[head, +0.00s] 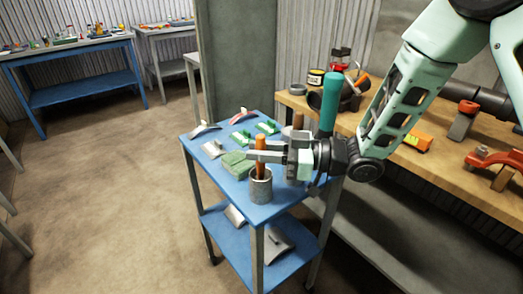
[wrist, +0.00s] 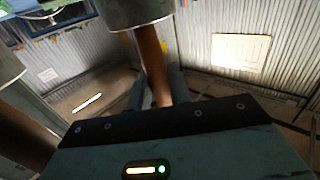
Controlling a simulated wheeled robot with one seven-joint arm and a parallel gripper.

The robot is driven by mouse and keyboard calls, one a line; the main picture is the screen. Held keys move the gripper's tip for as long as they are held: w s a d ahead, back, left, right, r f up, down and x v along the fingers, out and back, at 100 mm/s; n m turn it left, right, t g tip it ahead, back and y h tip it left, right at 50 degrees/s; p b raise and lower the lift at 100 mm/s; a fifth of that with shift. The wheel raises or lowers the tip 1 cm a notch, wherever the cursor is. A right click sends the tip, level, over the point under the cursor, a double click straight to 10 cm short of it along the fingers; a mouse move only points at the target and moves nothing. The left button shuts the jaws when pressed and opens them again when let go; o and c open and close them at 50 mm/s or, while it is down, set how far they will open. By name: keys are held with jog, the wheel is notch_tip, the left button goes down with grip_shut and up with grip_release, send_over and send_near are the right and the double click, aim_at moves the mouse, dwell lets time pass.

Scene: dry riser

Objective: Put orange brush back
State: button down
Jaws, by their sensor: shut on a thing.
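The orange brush (head: 261,164) stands upright, its lower part inside a grey cup (head: 261,188) at the front of the blue cart. My gripper (head: 262,156) is shut on its handle, just above the cup's rim. In the wrist view the brush handle (wrist: 150,52) runs between my fingers and the cup (wrist: 138,10), which shows at the top. The brush's lower end is hidden inside the cup, so I cannot tell whether it touches the bottom.
The blue cart top (head: 227,182) also holds a green block (head: 237,161) close by and several small tools behind it. A second brown handle (wrist: 22,125) shows left in the wrist view. A crowded wooden workbench (head: 420,172) stands right. The floor (head: 115,190) at left is clear.

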jog(key=shift+f, duration=0.2)
jog(key=c, duration=1.3)
grip_release()
jog(key=shift+r, duration=0.1)
jog(key=shift+r, duration=0.15)
jog(key=d, duration=0.4)
jog(key=s+d, duration=0.1)
jog(key=d, duration=0.3)
jog(key=s+d, duration=0.1)
jog(key=d, duration=0.2)
jog(key=shift+s+d+b, duration=0.15)
jog(key=shift+d+b, duration=0.25)
